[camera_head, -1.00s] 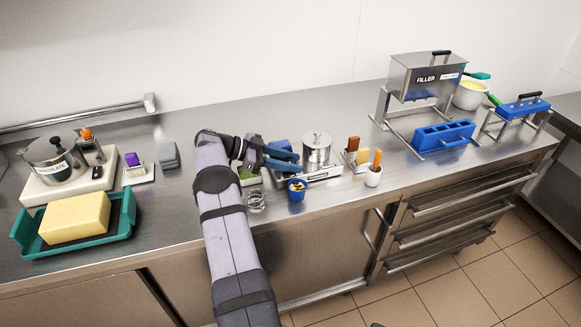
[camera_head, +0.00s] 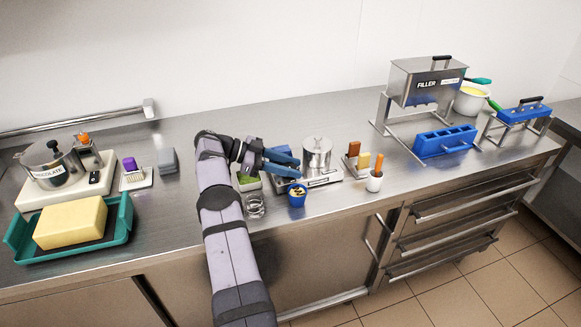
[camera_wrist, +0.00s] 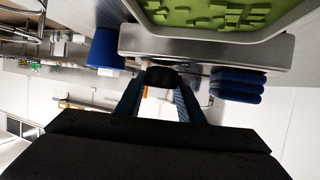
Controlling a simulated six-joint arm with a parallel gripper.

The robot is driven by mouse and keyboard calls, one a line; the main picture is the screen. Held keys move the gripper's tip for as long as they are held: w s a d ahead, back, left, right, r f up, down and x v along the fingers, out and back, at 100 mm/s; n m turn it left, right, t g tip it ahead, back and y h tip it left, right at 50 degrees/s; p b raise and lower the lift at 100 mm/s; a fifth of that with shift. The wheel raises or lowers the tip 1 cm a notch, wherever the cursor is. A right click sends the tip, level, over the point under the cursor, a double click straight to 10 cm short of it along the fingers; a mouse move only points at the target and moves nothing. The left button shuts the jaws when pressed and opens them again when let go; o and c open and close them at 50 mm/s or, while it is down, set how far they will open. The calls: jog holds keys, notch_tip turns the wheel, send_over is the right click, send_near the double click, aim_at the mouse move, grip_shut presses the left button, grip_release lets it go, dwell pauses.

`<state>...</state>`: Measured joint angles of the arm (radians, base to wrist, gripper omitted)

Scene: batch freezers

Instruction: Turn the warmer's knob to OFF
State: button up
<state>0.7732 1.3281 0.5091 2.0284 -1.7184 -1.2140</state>
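A cream-coloured base (camera_head: 40,197) stands at the far left of the counter. It carries a steel pot (camera_head: 50,165) labelled CHOCOLATE and has a small black part (camera_head: 94,177) at its front right. It looks like the warmer; the knob's setting is too small to read. My gripper (camera_head: 296,162) is at mid-counter, far right of that base, close to a steel pot on a scale. Its two blue fingers are apart, and nothing is clearly held. In the wrist view the fingers (camera_wrist: 159,92) show a gap, with a dark shape at their tips that I cannot identify.
A teal tray (camera_head: 18,243) with a yellow block lies in front of the base. A brush (camera_head: 136,178) and grey block (camera_head: 168,160) stand to its right. A glass (camera_head: 255,207), blue cup (camera_head: 297,195) and steel pot (camera_head: 317,153) crowd my gripper. The filler (camera_head: 425,85) is farther right.

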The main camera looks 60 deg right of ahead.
aim_at(291, 166)
jog(key=o, duration=0.4)
jog(key=shift+c, duration=0.2)
jog(key=shift+r, duration=0.1)
notch_tip(291, 166, up, 10)
jog(key=shift+f+p, duration=0.1)
jog(key=shift+p, duration=0.4)
